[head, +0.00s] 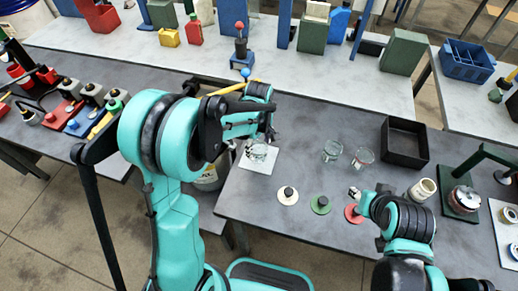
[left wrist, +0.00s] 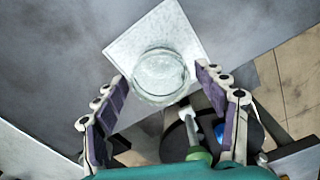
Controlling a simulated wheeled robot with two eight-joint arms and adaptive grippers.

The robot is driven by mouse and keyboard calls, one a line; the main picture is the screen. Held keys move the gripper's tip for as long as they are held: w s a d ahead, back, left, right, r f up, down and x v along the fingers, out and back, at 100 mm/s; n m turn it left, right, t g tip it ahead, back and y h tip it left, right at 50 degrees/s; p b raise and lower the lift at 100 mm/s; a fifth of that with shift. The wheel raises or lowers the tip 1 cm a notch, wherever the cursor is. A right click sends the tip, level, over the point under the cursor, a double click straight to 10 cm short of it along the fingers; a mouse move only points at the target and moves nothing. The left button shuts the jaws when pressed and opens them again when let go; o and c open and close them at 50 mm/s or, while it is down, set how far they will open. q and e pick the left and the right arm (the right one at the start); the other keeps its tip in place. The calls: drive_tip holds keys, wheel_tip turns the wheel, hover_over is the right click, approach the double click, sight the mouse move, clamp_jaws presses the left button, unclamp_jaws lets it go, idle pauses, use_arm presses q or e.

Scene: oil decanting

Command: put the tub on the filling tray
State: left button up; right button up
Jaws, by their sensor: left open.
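A clear round tub (head: 258,152) stands upright on a white square tray (head: 245,163), which appears to be the filling tray, at the left end of the middle table. In the left wrist view the tub (left wrist: 160,75) sits over the tray's lower part, with the tray's bare upper area (left wrist: 160,30) beyond it. My left gripper (head: 265,135) is open. Its fingertips are on either side of the tub, with visible gaps. My right gripper (head: 356,192) is low near the red disc; its fingers are too small to read.
Two other clear tubs (head: 332,150) (head: 363,157) stand to the right, before a black open bin (head: 404,142). White (head: 288,196), green (head: 320,204) and red (head: 353,214) knobbed discs lie in front. A bucket (head: 208,178) stands below the table edge.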

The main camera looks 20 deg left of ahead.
use_arm(q)
wheel_tip(320, 180, up, 9)
drive_tip(key=p, duration=0.2)
drive_tip(key=s+a+r+m+t, duration=0.1)
drive_tip(key=s+r+m+t, duration=0.2)
drive_tip(key=s+m, duration=0.3)
drive_tip(key=s+a+r+m+t, duration=0.1)
drive_tip(key=s+r+m+t, duration=0.2)
drive_tip(key=s+m, duration=0.4)
drive_tip(key=s+t, duration=0.1)
drive_tip(key=s, duration=0.3)
drive_tip(key=shift+a+r, duration=0.4)
wheel_tip(320, 180, down, 5)
drive_tip(key=b, duration=0.5)
